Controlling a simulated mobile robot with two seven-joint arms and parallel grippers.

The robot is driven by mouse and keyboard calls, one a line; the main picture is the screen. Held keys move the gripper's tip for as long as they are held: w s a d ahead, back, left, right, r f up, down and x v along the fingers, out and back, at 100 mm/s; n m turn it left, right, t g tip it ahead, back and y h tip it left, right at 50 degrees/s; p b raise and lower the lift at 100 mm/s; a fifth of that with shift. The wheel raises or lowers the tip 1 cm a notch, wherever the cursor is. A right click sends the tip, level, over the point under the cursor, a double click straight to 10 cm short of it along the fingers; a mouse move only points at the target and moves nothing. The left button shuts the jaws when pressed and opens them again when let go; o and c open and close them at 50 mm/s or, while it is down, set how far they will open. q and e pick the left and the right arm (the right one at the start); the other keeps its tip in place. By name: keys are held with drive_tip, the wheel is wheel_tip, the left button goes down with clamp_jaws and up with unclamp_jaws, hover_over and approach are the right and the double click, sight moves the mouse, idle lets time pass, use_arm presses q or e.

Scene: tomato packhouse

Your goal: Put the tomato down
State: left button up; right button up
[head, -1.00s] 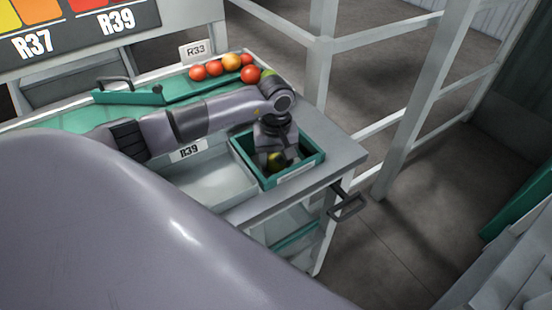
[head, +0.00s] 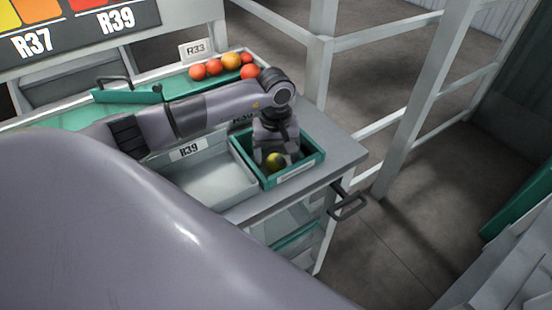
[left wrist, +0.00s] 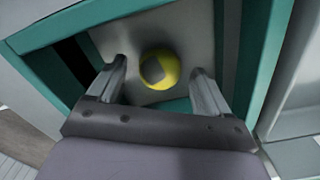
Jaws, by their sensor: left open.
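The yellow-green tomato (head: 276,160) is inside the green-rimmed crate (head: 296,176) at the table's right end. In the left wrist view the tomato (left wrist: 159,69) shows a grey patch and appears to rest on the pale crate floor. My left gripper (head: 274,157) points down into the crate over the tomato. Its two fingers (left wrist: 160,85) are spread, with a gap on each side of the tomato. The green crate wall (left wrist: 262,50) shows to the right in the wrist view. My right gripper is in neither view.
A pale, empty-looking tray (head: 215,186) labelled R39 stands left of the crate. Several red and orange tomatoes (head: 213,68) lie on the green sorting surface behind, near the R33 sign (head: 195,50). White rails (head: 440,80) stand to the right.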

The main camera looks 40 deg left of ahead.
sight(276, 159)
use_arm(q)
wheel_tip(276, 159, up, 10)
drive_tip(key=b, duration=0.1)
drive_tip(key=shift+r, duration=0.25)
drive_tip(key=shift+s, duration=0.1)
idle(0.3)
